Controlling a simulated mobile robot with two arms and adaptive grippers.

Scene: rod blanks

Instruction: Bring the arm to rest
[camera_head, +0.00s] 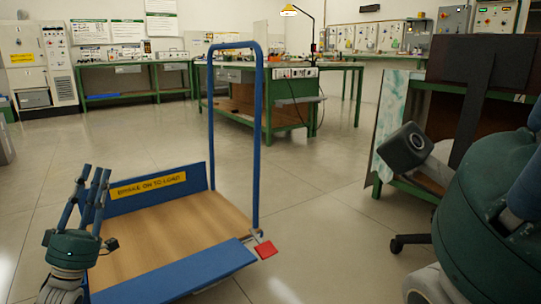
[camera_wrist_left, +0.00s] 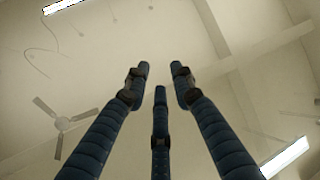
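My left gripper (camera_head: 97,173) is at the lower left in the head view, its blue fingers pointing up above a green palm. It appears in front of the left side of a blue trolley. In the left wrist view its three fingers (camera_wrist_left: 160,78) stand apart with nothing between them, against the ceiling. My right gripper (camera_head: 522,190) shows only in part at the right edge of the head view, large and close. Its green body and a blue finger part are visible; its fingertips are out of the frame.
The blue trolley (camera_head: 160,235) has a bare wooden deck, a tall handle and a red pedal (camera_head: 265,249). A green-legged bench (camera_head: 285,92) stands behind it. Another bench (camera_head: 455,105) is behind my right arm. Open floor (camera_head: 330,220) lies right of the trolley.

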